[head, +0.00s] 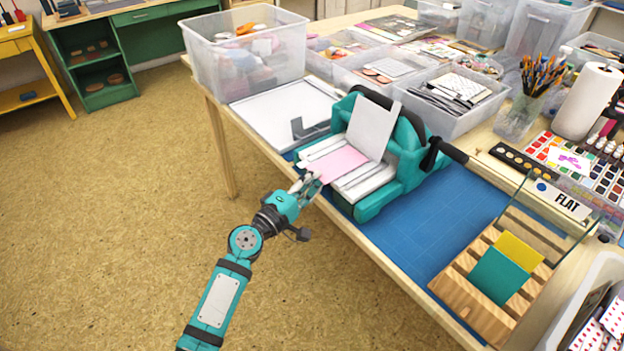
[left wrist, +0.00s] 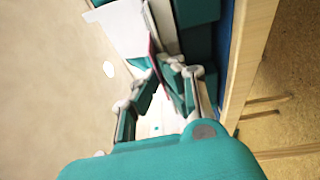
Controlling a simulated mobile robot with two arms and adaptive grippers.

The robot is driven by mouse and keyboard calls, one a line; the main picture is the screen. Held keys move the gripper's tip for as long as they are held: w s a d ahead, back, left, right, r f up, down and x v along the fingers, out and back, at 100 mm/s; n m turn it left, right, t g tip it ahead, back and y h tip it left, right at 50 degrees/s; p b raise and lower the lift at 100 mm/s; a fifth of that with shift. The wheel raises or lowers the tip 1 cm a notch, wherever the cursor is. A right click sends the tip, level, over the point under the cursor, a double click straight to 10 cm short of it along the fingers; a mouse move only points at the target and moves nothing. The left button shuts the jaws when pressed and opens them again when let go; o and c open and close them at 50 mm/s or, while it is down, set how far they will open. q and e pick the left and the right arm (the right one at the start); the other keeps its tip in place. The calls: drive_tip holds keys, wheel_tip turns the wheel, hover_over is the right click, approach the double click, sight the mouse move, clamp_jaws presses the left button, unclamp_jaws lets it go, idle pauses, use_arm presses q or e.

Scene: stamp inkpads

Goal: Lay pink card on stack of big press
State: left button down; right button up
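The pink card (head: 338,163) lies over the white plate stack (head: 366,181) of the big teal press (head: 408,158), near the front edge of the stack. A pale upper plate (head: 371,127) stands tilted open behind it. My left gripper (head: 311,183) is at the card's front edge, and its fingers appear closed on that edge. In the left wrist view the fingertips (left wrist: 162,68) meet around the card, seen nearly edge-on as a thin dark pink strip (left wrist: 152,47). I cannot tell whether the card rests fully on the stack. My right gripper is out of view.
A blue cutting mat (head: 425,225) lies under the press on the wooden table. A wooden rack (head: 478,309) with yellow and teal cards stands front right. A white tray (head: 284,112) and clear bins (head: 246,50) are behind. The press's black handle (head: 443,150) sticks out right.

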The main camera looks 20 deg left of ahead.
use_arm(q)
drive_tip(key=shift+f, duration=0.15)
drive_tip(key=c, duration=1.4)
unclamp_jaws()
drive_tip(key=s+a, duration=0.1)
drive_tip(key=s, duration=0.1)
drive_tip(key=s+a, duration=0.2)
drive_tip(key=shift+b, duration=0.4)
